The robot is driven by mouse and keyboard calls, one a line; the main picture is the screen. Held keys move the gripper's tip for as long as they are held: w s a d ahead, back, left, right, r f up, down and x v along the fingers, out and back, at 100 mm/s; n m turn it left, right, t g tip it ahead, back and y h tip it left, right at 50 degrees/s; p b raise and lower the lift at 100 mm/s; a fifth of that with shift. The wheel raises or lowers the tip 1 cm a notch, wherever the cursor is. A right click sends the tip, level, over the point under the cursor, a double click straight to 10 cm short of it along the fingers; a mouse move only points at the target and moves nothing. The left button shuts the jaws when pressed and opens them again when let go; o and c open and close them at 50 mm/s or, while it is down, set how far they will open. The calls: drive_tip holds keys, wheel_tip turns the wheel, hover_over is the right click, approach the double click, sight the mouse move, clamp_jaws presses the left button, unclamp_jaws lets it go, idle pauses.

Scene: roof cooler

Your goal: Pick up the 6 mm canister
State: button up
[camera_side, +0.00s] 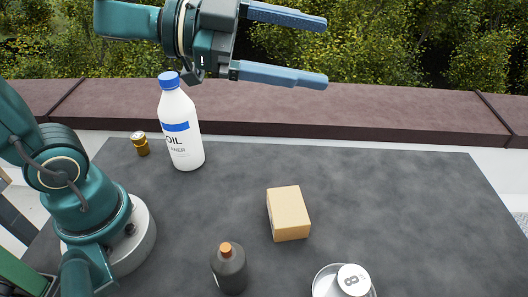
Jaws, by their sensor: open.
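My gripper (326,52) is open and empty, high above the far edge of the table, its two blue fingers pointing right. A small brass canister (142,149) with a pale top stands at the far left, beside the white bottle; any mark on it is too small to read. A white canister (352,280) is at the bottom right, in or over a clear round dish (318,285). Its top carries a dark figure that looks like an 8. I cannot tell for sure which canister is the 6 mm one. My gripper is well apart from both.
A white bottle (185,149) with a blue cap stands left of centre. A tan box (288,213) sits mid-table, and a dark bottle (230,270) with an orange stopper stands at the front. The dark table (420,200) is clear on the right. A brown parapet (400,111) runs behind it.

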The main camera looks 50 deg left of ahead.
drive_tip(key=s+d+f+m+g+h, duration=0.3)
drive_tip(key=s+d+f+m+g, duration=0.15)
drive_tip(key=s+g, duration=0.4)
drive_tip(key=m+g, duration=0.1)
drive_tip(key=g, duration=0.5)
hover_over(239, 285)
drive_tip(key=a, duration=0.4)
wheel_tip(239, 285, down, 3)
drive_tip(key=shift+t, duration=0.35)
drive_tip(key=f, duration=1.6)
drive_tip(key=shift+w+a+f, duration=0.1)
drive_tip(key=shift+w+f, duration=0.1)
drive_tip(key=shift+w, duration=0.1)
drive_tip(key=shift+d+f, duration=0.25)
drive_tip(key=shift+x, duration=2.3)
drive_tip(key=shift+c, duration=0.3)
clamp_jaws()
